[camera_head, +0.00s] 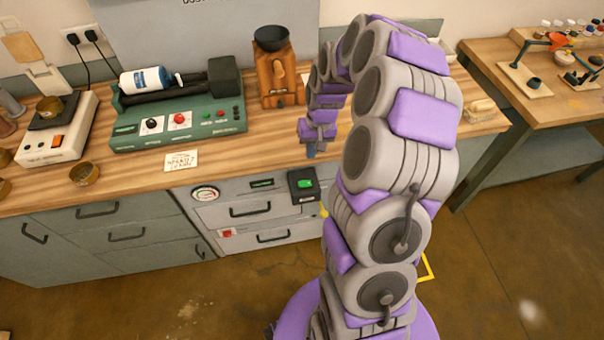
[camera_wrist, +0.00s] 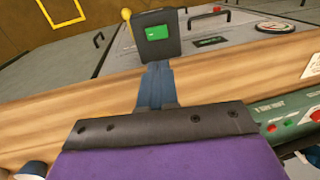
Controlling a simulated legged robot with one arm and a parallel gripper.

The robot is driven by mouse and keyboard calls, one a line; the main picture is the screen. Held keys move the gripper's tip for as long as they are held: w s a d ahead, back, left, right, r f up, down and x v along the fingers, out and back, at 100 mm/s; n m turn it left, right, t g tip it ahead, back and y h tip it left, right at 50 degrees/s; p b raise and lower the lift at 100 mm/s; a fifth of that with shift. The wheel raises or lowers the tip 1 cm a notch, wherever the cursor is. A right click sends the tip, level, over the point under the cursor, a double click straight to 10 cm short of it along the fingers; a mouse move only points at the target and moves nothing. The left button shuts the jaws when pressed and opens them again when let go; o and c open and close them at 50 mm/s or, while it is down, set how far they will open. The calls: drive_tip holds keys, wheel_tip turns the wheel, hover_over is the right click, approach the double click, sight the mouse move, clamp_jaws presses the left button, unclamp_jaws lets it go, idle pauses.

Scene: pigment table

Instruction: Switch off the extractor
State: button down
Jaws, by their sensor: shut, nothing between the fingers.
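A black switch box (camera_head: 304,194) with a lit green rocker or button (camera_head: 305,184) is on the grey cabinet front, just below the worktop edge. In the wrist view the box (camera_wrist: 173,48) and its green button (camera_wrist: 156,32) appear at the top centre. My gripper (camera_head: 311,153) is at the front edge of the worktop, above the box in the head view. Its blue-grey fingers (camera_wrist: 157,72) are shut and empty, and their tips point toward the box. I cannot tell whether the tips touch the box. A label marking the extractor is not readable.
A green machine (camera_head: 180,122) with knobs and a white bottle (camera_head: 146,80) stands on the worktop (camera_head: 235,152). A wooden grinder (camera_head: 280,78) is behind my gripper. A round gauge (camera_head: 206,194) and a red switch (camera_head: 227,233) are also on the cabinet. The floor in front is clear.

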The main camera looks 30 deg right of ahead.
sight(302, 184)
drive_tip(key=a+f+b, duration=0.1)
drive_tip(key=f, duration=0.3)
drive_tip(key=f+b, duration=0.1)
drive_tip(key=f, duration=0.4)
drive_tip(key=a+f+b, duration=0.1)
drive_tip(key=f, duration=0.3)
drive_tip(key=shift+w+a+f+b, duration=0.15)
drive_tip(key=shift+a+f+b, duration=0.05)
drive_tip(key=shift+a+b, duration=0.15)
drive_tip(key=shift+d+f, duration=0.1)
drive_tip(key=shift+f, duration=0.05)
